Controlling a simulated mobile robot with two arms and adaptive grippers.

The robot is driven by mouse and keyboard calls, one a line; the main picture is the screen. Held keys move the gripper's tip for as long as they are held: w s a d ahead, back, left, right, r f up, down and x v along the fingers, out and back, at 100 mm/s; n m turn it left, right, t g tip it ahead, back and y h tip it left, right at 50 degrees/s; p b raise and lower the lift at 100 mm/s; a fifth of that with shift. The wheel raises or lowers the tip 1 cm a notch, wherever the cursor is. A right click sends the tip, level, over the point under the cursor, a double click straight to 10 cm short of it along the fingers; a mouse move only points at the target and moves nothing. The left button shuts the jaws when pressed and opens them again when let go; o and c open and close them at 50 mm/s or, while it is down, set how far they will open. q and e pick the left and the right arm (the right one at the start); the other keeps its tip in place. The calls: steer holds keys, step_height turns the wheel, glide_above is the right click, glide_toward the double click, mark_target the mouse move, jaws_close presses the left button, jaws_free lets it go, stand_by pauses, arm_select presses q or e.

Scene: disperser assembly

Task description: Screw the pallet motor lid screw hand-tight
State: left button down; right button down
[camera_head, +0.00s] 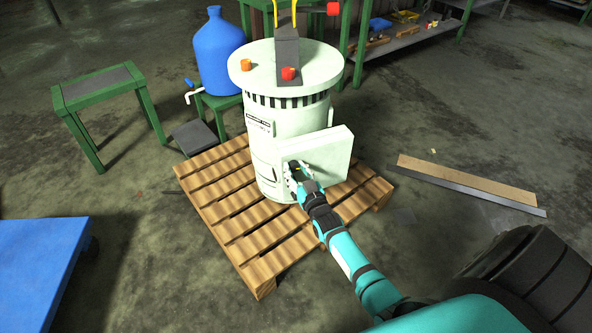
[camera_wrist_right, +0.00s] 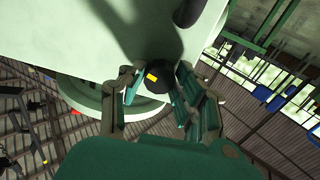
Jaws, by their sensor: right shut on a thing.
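The pale motor housing (camera_head: 268,140) stands upright on the wooden pallet (camera_head: 235,228). A pale, square lid plate (camera_head: 325,158) sits at its front right side. My right gripper (camera_head: 295,170) is at the left part of this plate. In the right wrist view, the fingers of my right gripper (camera_wrist_right: 160,92) are closed around a black round screw head (camera_wrist_right: 158,78) with a yellow mark, against the pale surface (camera_wrist_right: 80,30). A second dark round part (camera_wrist_right: 188,12) shows at the top edge. The screw's thread is hidden. My left gripper is out of view.
A blue jug (camera_head: 218,55) stands on a green stand behind the housing. A green table (camera_head: 98,88) is at the left, a blue platform (camera_head: 40,265) at the front left. A plank (camera_head: 465,178) and metal strip (camera_head: 480,195) lie on the right floor.

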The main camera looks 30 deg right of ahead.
steer(key=c, duration=1)
jaws_free()
steer(key=shift+o, duration=0.2)
steer(key=s+a, duration=0.2)
steer(key=s, duration=0.9)
steer(key=shift+s+a, duration=0.15)
steer(key=shift+s, duration=0.25)
